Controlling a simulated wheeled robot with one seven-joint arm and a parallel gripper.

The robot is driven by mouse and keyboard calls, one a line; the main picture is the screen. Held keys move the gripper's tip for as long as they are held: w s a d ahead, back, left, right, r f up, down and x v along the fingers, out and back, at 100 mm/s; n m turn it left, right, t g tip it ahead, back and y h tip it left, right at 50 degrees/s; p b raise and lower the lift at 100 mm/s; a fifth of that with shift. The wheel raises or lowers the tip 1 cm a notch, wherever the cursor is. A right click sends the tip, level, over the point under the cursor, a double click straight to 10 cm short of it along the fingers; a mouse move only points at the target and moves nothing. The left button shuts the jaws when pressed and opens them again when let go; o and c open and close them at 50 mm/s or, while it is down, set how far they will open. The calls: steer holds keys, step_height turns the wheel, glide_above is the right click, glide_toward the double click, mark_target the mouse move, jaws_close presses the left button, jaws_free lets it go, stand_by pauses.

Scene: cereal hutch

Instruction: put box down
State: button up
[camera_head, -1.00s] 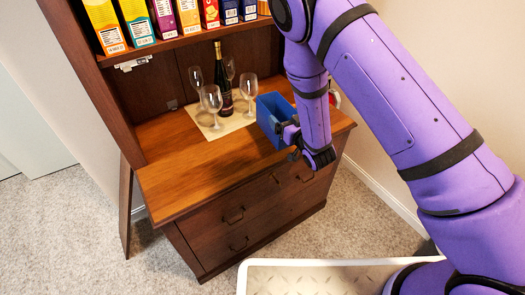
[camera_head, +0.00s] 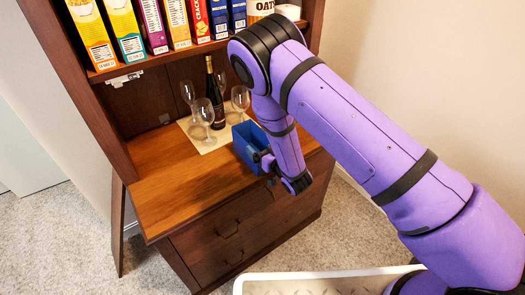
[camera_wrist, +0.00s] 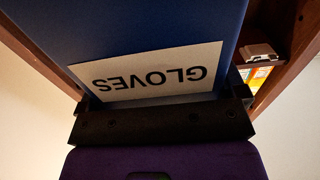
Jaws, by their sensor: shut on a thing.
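A blue open-topped box (camera_head: 246,146) is at the right part of the hutch's wooden counter (camera_head: 190,190) in the head view. My gripper (camera_head: 264,160) is shut on the box at its near right side. I cannot tell whether the box's underside touches the counter. In the wrist view the blue box (camera_wrist: 130,22) fills the upper middle, with a white label reading GLOVES (camera_wrist: 150,72) upside down. My arm hides part of the counter to the right of the box.
A wine bottle (camera_head: 215,105) and several wine glasses (camera_head: 205,113) stand on a light mat (camera_head: 196,131), close behind and left of the box. Cereal boxes (camera_head: 155,25) line the shelf above. The counter's front left is bare. Drawers (camera_head: 225,232) are below.

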steer(key=shift+f, duration=1.05)
steer(key=o, duration=1)
steer(key=shift+f, duration=0.1)
steer(key=shift+c, duration=0.2)
steer(key=shift+s+d, duration=0.1)
steer(key=v, duration=1.1)
steer(key=shift+s+d, duration=0.25)
steer(key=shift+s, duration=0.05)
steer(key=shift+w+r, duration=0.1)
steer(key=shift+r, duration=0.1)
